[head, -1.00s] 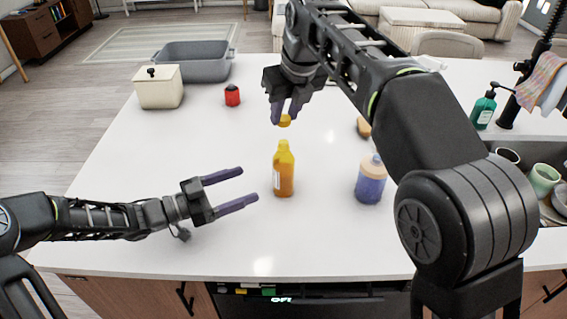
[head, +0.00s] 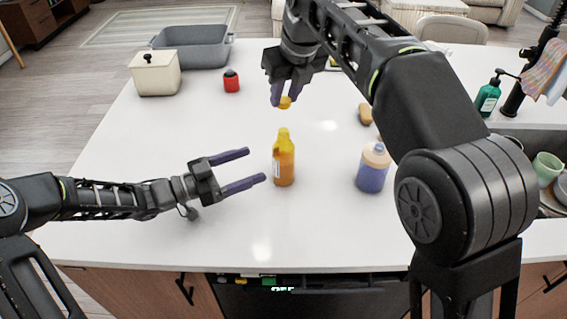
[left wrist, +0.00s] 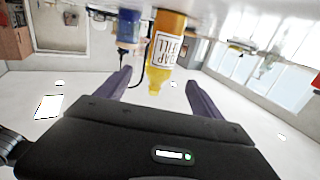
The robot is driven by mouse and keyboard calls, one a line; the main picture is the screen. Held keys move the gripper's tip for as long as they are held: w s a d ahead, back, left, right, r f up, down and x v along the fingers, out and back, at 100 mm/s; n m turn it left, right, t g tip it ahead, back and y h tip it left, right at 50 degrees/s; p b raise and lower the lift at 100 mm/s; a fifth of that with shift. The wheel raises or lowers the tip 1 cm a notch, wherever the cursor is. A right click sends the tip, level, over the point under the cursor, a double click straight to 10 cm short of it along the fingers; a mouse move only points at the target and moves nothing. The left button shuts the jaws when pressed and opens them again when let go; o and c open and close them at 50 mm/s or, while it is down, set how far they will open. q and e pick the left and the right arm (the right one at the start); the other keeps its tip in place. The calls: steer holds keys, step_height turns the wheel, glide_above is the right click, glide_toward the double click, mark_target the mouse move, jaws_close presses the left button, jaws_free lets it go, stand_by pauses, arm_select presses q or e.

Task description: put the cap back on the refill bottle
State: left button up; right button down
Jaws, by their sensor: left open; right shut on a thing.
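The refill bottle (head: 284,165), orange-yellow with a white label, stands upright on the white counter. My left gripper (head: 257,166) is open just left of it, fingers pointing at it and not around it. In the left wrist view the bottle (left wrist: 167,45) appears upside down, between the directions of the two fingers. The small yellow-orange cap (head: 285,102) is held in the fingertips of my right gripper (head: 284,99), which is shut on it. The cap is above and apart from the bottle's top in the picture.
A blue bottle with a pale top (head: 373,170) stands right of the refill bottle. A red container (head: 231,82), a cream lidded box (head: 156,75) and a grey tub (head: 192,50) stand at the back left. A green pump bottle (head: 487,95) is by the sink. The counter's front left is clear.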

mark_target(284, 153)
arm_select(q)
steer(key=x, duration=1)
steer(key=shift+d, duration=0.15)
jaws_close()
stand_by(0.5)
